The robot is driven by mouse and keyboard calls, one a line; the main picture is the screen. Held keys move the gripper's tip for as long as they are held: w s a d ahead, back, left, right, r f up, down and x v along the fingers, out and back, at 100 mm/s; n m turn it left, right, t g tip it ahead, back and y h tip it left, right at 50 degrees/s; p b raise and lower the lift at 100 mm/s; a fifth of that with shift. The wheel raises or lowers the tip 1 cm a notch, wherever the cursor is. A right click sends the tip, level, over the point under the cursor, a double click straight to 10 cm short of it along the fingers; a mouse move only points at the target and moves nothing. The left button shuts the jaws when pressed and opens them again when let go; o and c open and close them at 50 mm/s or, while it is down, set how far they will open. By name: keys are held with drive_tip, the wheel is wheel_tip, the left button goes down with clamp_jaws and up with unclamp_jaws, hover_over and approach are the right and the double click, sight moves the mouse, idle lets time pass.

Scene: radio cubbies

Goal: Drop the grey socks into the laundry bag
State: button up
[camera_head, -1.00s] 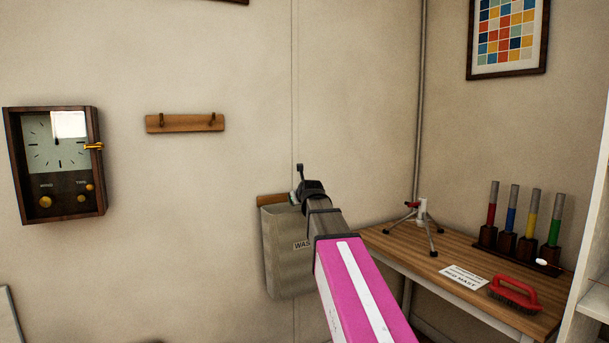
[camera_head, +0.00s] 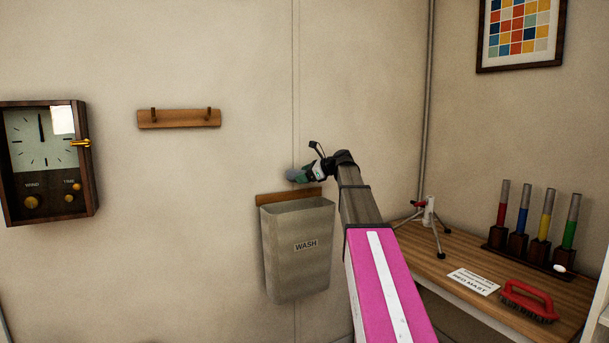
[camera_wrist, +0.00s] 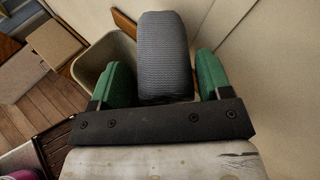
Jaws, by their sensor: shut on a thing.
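The grey socks (camera_wrist: 165,60) are a rolled, knitted bundle between the green fingers of my gripper (camera_wrist: 163,80) in the wrist view. In the head view my gripper (camera_head: 300,174) is shut on the grey socks (camera_head: 294,175), just above the laundry bag's mouth. The laundry bag (camera_head: 298,262) is a grey holder marked WASH, hung on the wall from a wooden strip. In the wrist view the rim of the bag (camera_wrist: 88,72) shows below and left of the socks, partly hidden by the socks and the left finger.
A wooden desk (camera_head: 465,262) at the right holds a small tripod (camera_head: 428,225), a red-handled brush (camera_head: 529,301), a card (camera_head: 473,281) and a rack of coloured tubes (camera_head: 528,250). A wall clock (camera_head: 45,160) and a hook rail (camera_head: 179,118) are at the left.

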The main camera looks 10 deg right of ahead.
drive_tip(key=shift+d+r, duration=0.1)
drive_tip(key=shift+r, duration=0.15)
wheel_tip(320, 180, down, 6)
drive_tip(key=o, duration=1)
drive_tip(key=shift+s, duration=0.1)
drive_tip(key=v, duration=1)
drive_tip(key=shift+d+r, duration=0.15)
drive_tip(key=shift+d, duration=0.25)
